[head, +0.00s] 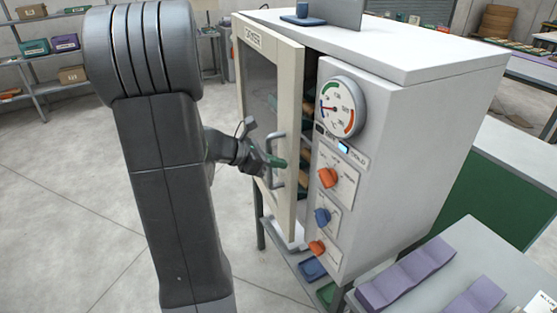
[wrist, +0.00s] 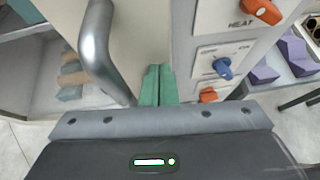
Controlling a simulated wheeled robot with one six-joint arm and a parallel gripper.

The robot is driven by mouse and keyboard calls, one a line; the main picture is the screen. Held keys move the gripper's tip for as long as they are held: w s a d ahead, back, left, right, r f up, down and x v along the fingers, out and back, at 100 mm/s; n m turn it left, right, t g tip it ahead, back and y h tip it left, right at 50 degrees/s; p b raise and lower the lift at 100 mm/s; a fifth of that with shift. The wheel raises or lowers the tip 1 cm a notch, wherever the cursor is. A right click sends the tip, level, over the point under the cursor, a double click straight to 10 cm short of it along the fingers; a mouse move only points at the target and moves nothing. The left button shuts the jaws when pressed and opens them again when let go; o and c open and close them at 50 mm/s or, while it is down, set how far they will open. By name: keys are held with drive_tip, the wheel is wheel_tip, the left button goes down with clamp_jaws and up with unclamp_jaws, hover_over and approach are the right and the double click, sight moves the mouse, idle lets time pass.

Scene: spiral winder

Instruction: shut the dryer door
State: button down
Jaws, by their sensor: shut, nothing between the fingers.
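The dryer (head: 400,150) is a white cabinet with a round dial and knobs on its front panel. Its door (head: 291,120), cream-framed with a dark window, stands part open, with a gap showing shelves between door and cabinet. A grey bar handle (head: 277,160) is on the door; it also shows in the wrist view (wrist: 98,50). My gripper (head: 279,163) is at the door's outer side by the handle. In the wrist view its green fingertips (wrist: 157,84) are together, empty, right of the handle and close to the door face. I cannot tell whether they touch it.
Orange and blue knobs (head: 323,216) are right of the door. A grey table with purple blocks (head: 405,277) stands at the front right. A blue tray (head: 312,269) lies below the dryer. Storage shelves (head: 40,84) stand far left. The floor left of the door is clear.

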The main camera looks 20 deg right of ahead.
drive_tip(key=shift+d, duration=0.3)
